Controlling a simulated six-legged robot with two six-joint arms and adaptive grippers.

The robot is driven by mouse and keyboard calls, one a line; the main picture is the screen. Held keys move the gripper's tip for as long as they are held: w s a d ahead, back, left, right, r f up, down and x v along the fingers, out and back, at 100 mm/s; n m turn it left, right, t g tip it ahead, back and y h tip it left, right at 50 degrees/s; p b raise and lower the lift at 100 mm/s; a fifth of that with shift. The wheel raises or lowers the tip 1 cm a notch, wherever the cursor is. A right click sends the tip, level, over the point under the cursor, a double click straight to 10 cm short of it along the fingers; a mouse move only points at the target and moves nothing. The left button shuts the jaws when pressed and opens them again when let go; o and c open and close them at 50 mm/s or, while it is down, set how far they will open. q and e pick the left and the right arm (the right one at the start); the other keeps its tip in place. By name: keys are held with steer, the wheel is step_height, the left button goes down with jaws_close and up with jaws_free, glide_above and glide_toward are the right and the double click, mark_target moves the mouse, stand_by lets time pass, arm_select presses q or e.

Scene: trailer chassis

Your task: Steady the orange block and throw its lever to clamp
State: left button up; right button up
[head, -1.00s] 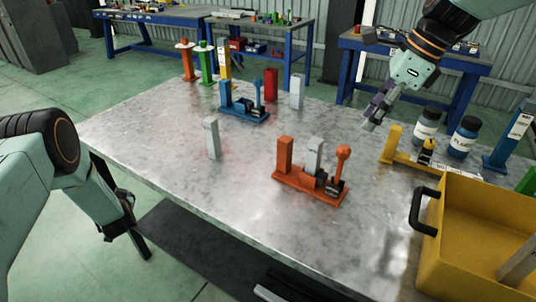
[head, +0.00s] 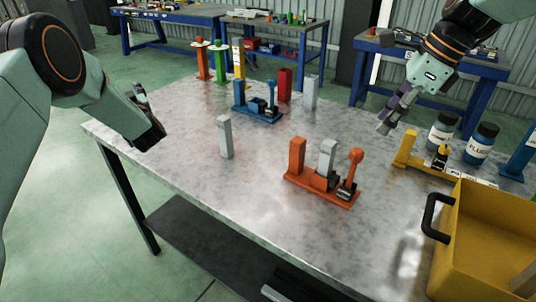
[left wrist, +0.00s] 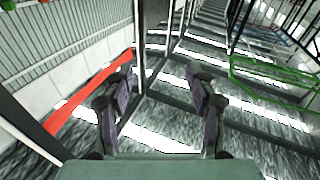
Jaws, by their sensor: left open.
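The orange block (head: 320,190) stands on the metal table, right of centre in the head view. It has an orange base, an orange upright at its left end and a grey upright piece (head: 327,157) in the middle. Its lever (head: 354,165), with an orange knob, stands upright at the right end. My left gripper (head: 148,117) is at the table's left edge, well left of the block and empty. In the left wrist view its fingers (left wrist: 162,85) are apart with nothing between. My right gripper (head: 388,122) hangs above the table, up and right of the block, touching nothing visible; its fingers overlap in view.
A white post (head: 225,137) stands left of the orange block. A blue clamp block (head: 257,108) is farther back. A yellow clamp block (head: 425,155), bottles (head: 482,142) and a yellow bin (head: 480,235) with a black handle stand at right. The front left table area is clear.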

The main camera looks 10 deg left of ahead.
arm_select(q)
steer(key=w+d+f+m+t+h, duration=0.15)
steer(key=d+m+t+h, duration=0.35)
steer(key=d, duration=0.9)
steer(key=m+g+h, duration=0.2)
steer(key=m+h, duration=0.9)
steer(key=h, duration=0.6)
glide_toward(295, 143)
steer(key=x, duration=0.4)
steer(key=shift+w+d, duration=0.2)
steer(key=shift+w, duration=0.1)
steer(key=x, duration=0.5)
steer(key=shift+w, duration=0.25)
steer(key=shift+x, duration=0.75)
